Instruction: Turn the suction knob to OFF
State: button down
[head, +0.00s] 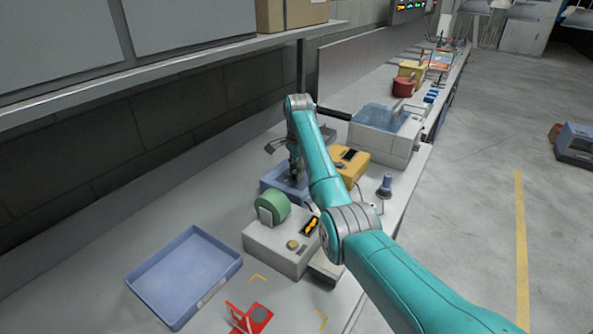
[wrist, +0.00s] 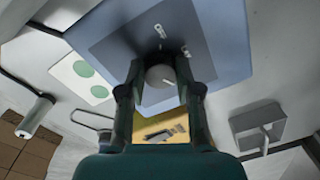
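A round grey knob (wrist: 160,76) sits on a blue-grey panel (wrist: 222,30) in the wrist view, with a short light line on its face. Two small pale labels (wrist: 160,31) lie on the panel beyond it; their text is too small to read. My gripper (wrist: 160,70) has one finger on each side of the knob, close to its rim. I cannot tell whether the fingers press on it. In the head view my gripper (head: 296,172) points down over a blue box (head: 270,187), and the knob is hidden there.
A yellow box with a dark display (head: 350,160) stands just beyond the blue box. A grey device with a green roll (head: 272,207) stands nearer. An empty blue tray (head: 165,312) lies at the front left. A shelf (head: 180,67) runs above the bench.

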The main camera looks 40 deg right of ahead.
jog(key=shift+n, duration=0.3)
jog(key=n, duration=0.5)
jog(key=shift+n, duration=0.3)
jog(key=n, duration=1.1)
jog(key=shift+d+n+g+y, duration=0.1)
jog(key=shift+n+g+y, duration=0.2)
jog(key=shift+n, duration=0.1)
jog(key=n, duration=0.6)
jog(key=c, duration=0.8)
grip_release()
